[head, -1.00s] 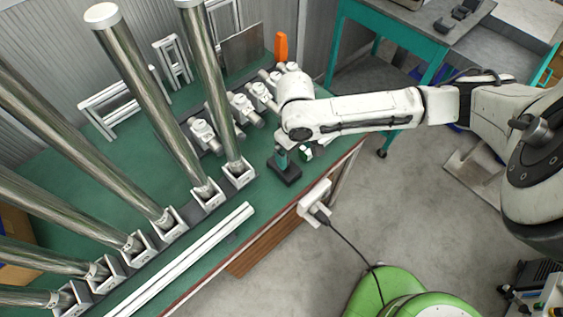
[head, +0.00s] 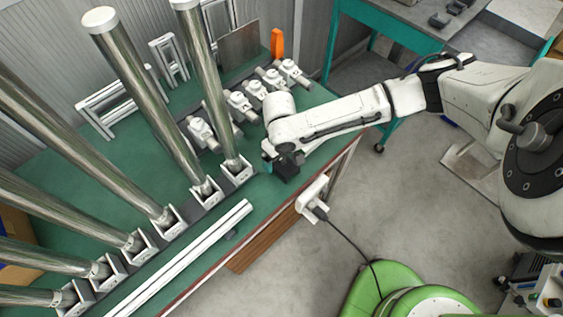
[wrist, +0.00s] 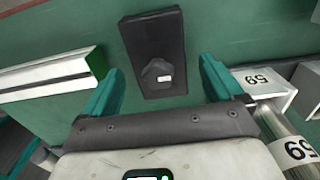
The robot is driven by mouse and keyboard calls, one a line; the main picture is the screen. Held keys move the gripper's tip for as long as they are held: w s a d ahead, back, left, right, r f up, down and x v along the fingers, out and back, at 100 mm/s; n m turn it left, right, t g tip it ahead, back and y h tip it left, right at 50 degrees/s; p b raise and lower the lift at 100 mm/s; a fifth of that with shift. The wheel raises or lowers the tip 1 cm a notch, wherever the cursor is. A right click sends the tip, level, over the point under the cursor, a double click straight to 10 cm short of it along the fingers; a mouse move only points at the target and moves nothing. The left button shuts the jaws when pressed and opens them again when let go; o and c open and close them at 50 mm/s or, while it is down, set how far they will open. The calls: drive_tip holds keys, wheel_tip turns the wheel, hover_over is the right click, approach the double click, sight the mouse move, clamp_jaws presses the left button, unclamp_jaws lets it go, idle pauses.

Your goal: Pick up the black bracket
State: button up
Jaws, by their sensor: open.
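The black bracket (wrist: 152,30) is a dark flat plate with a raised knob and a small white label. It lies on the green bench top in the wrist view. In the head view it shows as a dark block (head: 288,171) near the bench's front edge, partly hidden by my gripper (head: 270,157). In the wrist view my gripper (wrist: 160,66) is open, with one teal finger to each side of the bracket's near end. I see no contact, and the height gap is hard to judge.
A white holder marked 59 (wrist: 262,86) and a metal tube stand right of my fingers in the wrist view. A white profile (wrist: 50,75) lies left. In the head view, tall steel tubes (head: 150,100), white rails (head: 190,255) and a white socket box (head: 311,196) are near.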

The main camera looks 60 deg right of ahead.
drive_tip(key=shift+f, duration=0.65)
drive_tip(key=shift+c, duration=0.3)
drive_tip(key=c, duration=1.3)
drive_tip(key=shift+r, duration=0.1)
